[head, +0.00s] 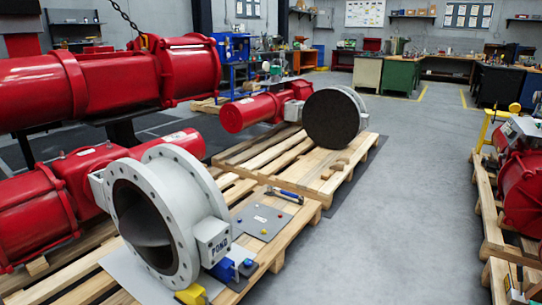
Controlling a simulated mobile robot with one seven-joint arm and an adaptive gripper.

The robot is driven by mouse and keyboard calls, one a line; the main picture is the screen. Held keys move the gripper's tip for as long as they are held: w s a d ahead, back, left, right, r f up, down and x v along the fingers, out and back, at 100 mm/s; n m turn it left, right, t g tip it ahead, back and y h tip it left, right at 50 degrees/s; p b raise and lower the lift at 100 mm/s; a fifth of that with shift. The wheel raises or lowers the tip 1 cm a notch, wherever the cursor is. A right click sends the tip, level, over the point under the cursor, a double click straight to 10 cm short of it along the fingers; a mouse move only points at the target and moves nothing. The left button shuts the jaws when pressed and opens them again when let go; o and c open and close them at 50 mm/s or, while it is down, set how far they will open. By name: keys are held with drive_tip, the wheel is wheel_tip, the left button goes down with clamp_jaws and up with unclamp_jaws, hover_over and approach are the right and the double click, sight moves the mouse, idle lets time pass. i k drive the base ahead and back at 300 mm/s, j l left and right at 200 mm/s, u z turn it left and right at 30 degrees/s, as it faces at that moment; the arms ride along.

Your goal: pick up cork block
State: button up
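Small tan-brown blocks (340,165) lie on the far wooden pallet in the head view, near its right side and in front of a large dark valve disc. They look like cork or wood, but they are too small to tell which. My gripper is not in view.
Another loaded pallet (492,222) stands at right. The grey floor (400,190) between is clear.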

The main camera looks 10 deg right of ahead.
sight(326, 175)
drive_tip(key=i+z, duration=0.35)
drive_tip(key=i, duration=0.3)
drive_tip(key=i+j+z, duration=0.15)
drive_tip(key=i+z, duration=0.2)
drive_tip(key=i, duration=0.25)
drive_tip(key=i+l+z, duration=0.1)
drive_tip(key=i+z, duration=0.2)
drive_tip(key=i, duration=0.4)
drive_tip(key=i+j+z, duration=0.1)
drive_tip(key=i+z, duration=0.2)
drive_tip(key=i, duration=0.45)
drive_tip(key=i+u, duration=0.1)
drive_tip(key=i, duration=0.65)
drive_tip(key=i+l+u, duration=0.1)
drive_tip(key=i, duration=0.65)
drive_tip(key=i+u, duration=0.45)
drive_tip(key=i, duration=0.25)
drive_tip(key=i+l+u, duration=0.15)
drive_tip(key=i+u, duration=0.3)
drive_tip(key=i, duration=0.2)
